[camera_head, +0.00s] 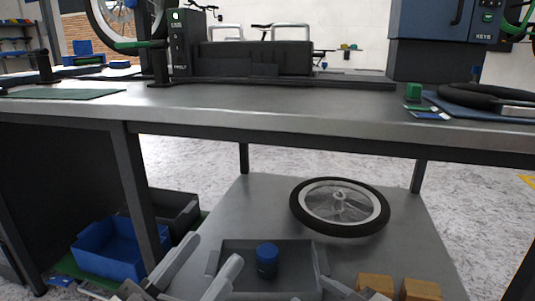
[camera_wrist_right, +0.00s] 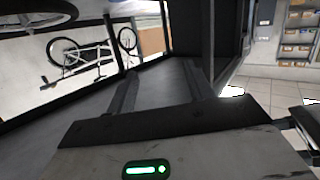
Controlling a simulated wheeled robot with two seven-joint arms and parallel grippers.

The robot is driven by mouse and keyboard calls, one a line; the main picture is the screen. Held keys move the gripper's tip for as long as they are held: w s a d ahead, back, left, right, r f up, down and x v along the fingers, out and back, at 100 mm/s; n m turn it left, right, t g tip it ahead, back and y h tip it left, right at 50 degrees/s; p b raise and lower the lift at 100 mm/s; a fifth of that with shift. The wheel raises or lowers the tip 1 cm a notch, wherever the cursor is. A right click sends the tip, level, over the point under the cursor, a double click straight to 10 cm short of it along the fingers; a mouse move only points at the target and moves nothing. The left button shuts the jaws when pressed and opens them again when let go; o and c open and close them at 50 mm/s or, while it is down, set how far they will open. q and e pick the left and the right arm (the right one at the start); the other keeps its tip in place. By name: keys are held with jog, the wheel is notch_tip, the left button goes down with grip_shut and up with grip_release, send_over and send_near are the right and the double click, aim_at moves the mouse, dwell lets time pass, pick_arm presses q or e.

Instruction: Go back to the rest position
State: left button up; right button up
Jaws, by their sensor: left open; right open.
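My left gripper (camera_head: 214,249) is at the bottom of the head view, with two light grey fingers spread apart and nothing between them. It is in front of the left side of a dark grey tray (camera_head: 320,258) on the lower shelf. My right gripper (camera_wrist_right: 160,72) shows in the right wrist view, its two dark fingers apart and empty. I cannot make out its fingers clearly in the head view.
A workbench (camera_head: 300,118) crosses above the lower shelf (camera_head: 262,195). The shelf holds a wheel (camera_head: 297,213), a blue cylinder (camera_head: 267,262) in the tray and orange-brown blocks (camera_head: 421,290). A bench leg (camera_head: 142,200) and blue bin (camera_head: 105,250) stand left of my left gripper.

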jog(key=s+a+r+n+t+y, duration=0.1)
jog(key=s+r+n+t+y, duration=0.3)
jog(key=s+r, duration=0.75)
pick_arm(q)
notch_tip(320, 180, up, 3)
jog(key=w+a+n+g+y+p, duration=0.25)
jog(key=y+p, duration=0.25)
jog(key=p, duration=1.1)
pick_arm(e)
jog(key=w+d+r+m+h, duration=0.2)
jog(key=w+r+m+h, duration=0.4)
jog(key=r+m, duration=0.2)
pick_arm(q)
jog(key=s+a+n+g+y+p, duration=0.1)
jog(key=s+a+g+y+p, duration=0.2)
jog(key=p, duration=1.6)
jog(key=shift+s+a+f+n+g+y, duration=0.25)
jog(key=shift+s+a+n+g+y, duration=0.2)
jog(key=shift+s+g, duration=1.35)
pick_arm(e)
jog(key=s+d+m+g+h, duration=0.1)
jog(key=s+d+g+h, duration=0.3)
jog(key=s, duration=0.3)
jog(key=shift+s+f+m+g, duration=0.15)
jog(key=shift+f+m+g, duration=0.25)
jog(key=shift+g, duration=0.5)
pick_arm(q)
jog(key=shift+s+t, duration=0.3)
jog(key=shift+t, duration=0.05)
